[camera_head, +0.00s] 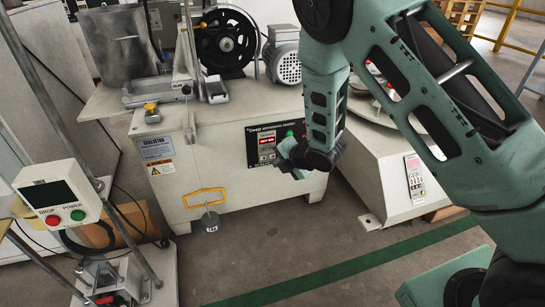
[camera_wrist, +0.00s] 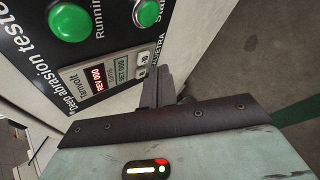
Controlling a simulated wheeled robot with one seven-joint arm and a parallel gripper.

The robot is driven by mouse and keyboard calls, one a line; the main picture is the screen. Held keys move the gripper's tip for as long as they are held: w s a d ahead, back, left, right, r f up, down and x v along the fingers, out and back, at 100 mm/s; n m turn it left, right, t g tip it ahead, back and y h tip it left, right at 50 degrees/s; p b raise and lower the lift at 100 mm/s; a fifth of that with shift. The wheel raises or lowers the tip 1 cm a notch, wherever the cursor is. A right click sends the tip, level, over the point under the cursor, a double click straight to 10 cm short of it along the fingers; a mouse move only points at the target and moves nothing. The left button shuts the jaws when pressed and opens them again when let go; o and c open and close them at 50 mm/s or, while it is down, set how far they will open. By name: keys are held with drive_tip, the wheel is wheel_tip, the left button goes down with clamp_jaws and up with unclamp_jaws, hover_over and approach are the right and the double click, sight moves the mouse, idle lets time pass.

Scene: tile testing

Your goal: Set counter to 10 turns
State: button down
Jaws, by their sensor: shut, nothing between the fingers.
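The counter (camera_wrist: 108,74) is a small display module on the black panel of the abrasion tester. In the wrist view its red row seems to read REV 000 and its green row SET 000. Small pale buttons (camera_wrist: 142,62) sit at its right end. In the head view the red digits (camera_head: 267,140) show on the front of the white machine. My gripper (camera_wrist: 152,72) is shut and empty, its fingertips close to the counter's button end; I cannot tell whether they touch. In the head view my gripper (camera_head: 288,150) is at the panel's right side, partly hidden by my wrist.
Two green buttons (camera_wrist: 68,22) (camera_wrist: 146,12) are on the same panel above the counter. A second machine with a round top (camera_head: 400,170) stands to the right. Open floor (camera_head: 290,240) lies in front.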

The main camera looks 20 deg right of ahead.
drive_tip(key=shift+w, duration=0.15)
idle(0.5)
drive_tip(key=shift+w, duration=0.25)
drive_tip(key=shift+w, duration=0.35)
idle(0.6)
idle(0.3)
drive_tip(key=shift+s, duration=0.75)
drive_tip(key=shift+s, duration=0.1)
drive_tip(key=s, duration=0.5)
drive_tip(key=shift+w, duration=0.1)
idle(0.5)
